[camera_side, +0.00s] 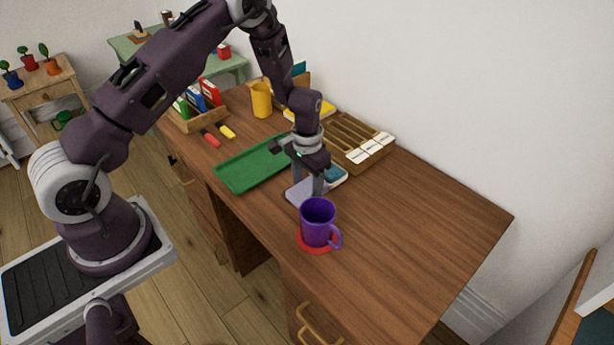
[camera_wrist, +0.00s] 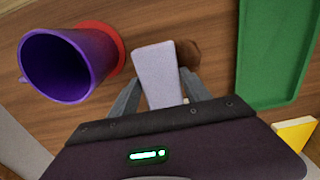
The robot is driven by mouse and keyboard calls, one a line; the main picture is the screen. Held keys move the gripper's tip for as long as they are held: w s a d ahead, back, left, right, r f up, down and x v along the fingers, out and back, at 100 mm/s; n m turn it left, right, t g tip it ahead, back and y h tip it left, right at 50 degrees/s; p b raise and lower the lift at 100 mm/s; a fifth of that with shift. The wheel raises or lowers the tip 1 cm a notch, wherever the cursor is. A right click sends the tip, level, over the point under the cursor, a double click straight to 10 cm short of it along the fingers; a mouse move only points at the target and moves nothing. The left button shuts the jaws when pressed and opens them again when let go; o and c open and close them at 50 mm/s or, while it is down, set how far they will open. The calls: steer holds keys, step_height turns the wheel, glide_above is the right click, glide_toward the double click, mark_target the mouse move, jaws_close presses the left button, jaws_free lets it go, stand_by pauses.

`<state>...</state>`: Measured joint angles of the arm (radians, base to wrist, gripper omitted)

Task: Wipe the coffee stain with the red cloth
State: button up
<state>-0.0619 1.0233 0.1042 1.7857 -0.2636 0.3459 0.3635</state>
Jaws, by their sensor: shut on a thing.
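No loose red cloth is visible. The only red flat thing near the gripper is a round red piece (camera_side: 305,246) under a purple mug (camera_side: 317,222); it also shows in the wrist view (camera_wrist: 115,38).
A green tray (camera_side: 238,172) lies left of the gripper. A slotted wooden organizer (camera_side: 372,158) and a blue item (camera_side: 336,174) are behind and to the right. The desk's right part is clear.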

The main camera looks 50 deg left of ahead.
mark_target(300, 182)
step_height(300, 182, down, 2)
steer(key=shift+f, duration=0.25)
steer(key=shift+a+f, duration=0.15)
steer(key=shift+a, duration=0.1)
steer(key=shift+a+r, duration=0.3)
steer(key=shift+a, duration=0.25)
steer(key=shift+a+r, duration=0.25)
steer(key=shift+a, duration=2.95)
steer(key=shift+d, duration=4.1)
steer(key=shift+s+a+f, duration=0.1)
steer(key=shift+f, duration=0.15)
steer(key=shift+r, duration=3.45)
